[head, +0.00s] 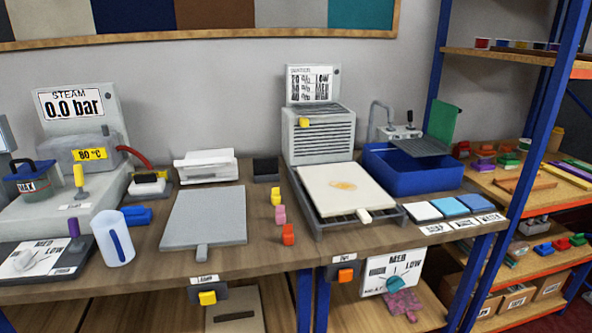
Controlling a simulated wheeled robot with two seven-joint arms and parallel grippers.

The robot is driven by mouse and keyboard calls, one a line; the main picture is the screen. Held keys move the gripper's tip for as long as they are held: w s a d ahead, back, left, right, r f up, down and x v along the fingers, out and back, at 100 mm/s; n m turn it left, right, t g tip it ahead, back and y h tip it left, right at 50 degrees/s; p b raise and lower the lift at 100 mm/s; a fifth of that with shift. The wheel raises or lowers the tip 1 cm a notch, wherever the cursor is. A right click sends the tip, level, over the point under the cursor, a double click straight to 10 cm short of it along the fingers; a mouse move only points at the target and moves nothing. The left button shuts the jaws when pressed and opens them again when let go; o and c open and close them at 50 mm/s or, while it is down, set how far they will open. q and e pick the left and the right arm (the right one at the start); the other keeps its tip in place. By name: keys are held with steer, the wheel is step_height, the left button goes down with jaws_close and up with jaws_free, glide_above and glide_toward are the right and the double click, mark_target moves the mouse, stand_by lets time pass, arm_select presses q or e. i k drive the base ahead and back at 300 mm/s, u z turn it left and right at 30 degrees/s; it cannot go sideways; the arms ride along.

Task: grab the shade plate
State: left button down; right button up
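I cannot tell for sure which thing is the shade plate. Three small square plates lie in a row at the bench's right front: a white one (422,211), a light blue one (450,206) and a mid-blue one (475,203). Labels too small to read lie in front of them. A cream board (345,190) with an orange stain and a front tab lies on a dark rack (372,220). A flat grey plate (205,217) with a front tab lies on the bench to its left. Neither of my grippers is in view.
A blue basin (408,176) stands behind the small plates. A slatted grey unit (318,136) stands behind the cream board. Pink, yellow and red-orange pieces (288,234) lie between grey plate and rack. A clear cup (113,237) stands left. A blue-framed shelf (530,130) borders the right.

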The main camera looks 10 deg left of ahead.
mark_target(261, 165)
steer(key=z, duration=1.55)
steer(key=i, duration=0.85)
steer(key=u, duration=2.65)
